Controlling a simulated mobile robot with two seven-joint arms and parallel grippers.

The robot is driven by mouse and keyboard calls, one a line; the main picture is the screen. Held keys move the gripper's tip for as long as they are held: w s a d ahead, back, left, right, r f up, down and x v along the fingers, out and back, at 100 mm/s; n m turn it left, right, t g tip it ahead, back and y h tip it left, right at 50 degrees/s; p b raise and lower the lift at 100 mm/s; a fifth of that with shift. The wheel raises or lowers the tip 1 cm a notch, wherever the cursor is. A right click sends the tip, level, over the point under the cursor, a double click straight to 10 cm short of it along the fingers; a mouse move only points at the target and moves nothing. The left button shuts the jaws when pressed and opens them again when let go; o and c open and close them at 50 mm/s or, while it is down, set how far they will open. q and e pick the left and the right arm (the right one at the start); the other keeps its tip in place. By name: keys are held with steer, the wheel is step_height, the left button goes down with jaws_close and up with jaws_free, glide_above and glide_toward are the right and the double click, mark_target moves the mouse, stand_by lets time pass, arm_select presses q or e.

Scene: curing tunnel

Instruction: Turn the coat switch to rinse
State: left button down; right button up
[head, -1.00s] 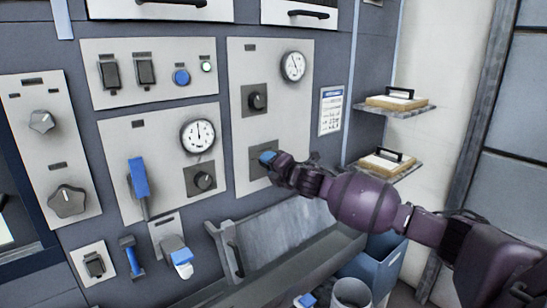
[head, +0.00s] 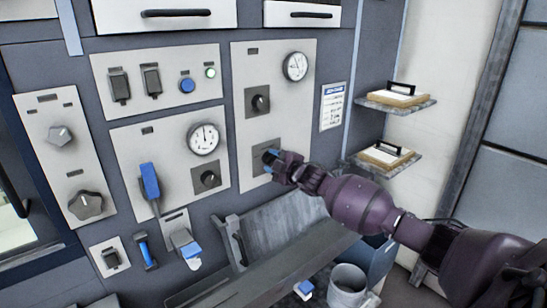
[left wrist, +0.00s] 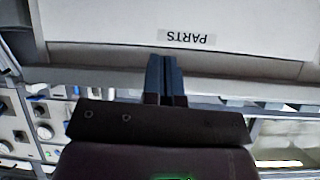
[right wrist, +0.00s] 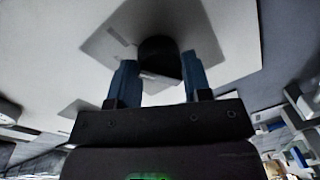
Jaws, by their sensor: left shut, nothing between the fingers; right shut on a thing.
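My right gripper (head: 270,157) is at the lower switch of the tall right-hand panel (head: 240,118) in the head view. The gripper hides most of that switch; its grey backing plate (head: 257,168) shows around the fingers. In the right wrist view, the two blue fingers of my right gripper (right wrist: 160,75) stand on either side of a dark knob (right wrist: 158,48) and are shut on it. The switch's label and pointer cannot be read. My left gripper (left wrist: 161,70) is shut and empty in the left wrist view, and is out of the head view.
A black knob (head: 257,101) and a gauge (head: 295,66) are above the gripped switch. A blue-handled lever (head: 150,181) is on the panel to the left. A sloped grey trough (head: 285,225) lies below. A white surface labelled PARTS (left wrist: 186,37) is before my left fingers.

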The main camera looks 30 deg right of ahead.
steer(key=shift+m+p, duration=0.3)
steer(key=shift+m, duration=0.6)
steer(key=o, duration=0.9)
steer(key=s, duration=0.3)
steer(key=s+d+b, duration=0.1)
steer(key=s, duration=0.6)
steer(key=shift+s+d+r, duration=0.2)
steer(key=shift+s+r, duration=0.05)
steer(key=shift+s, duration=0.1)
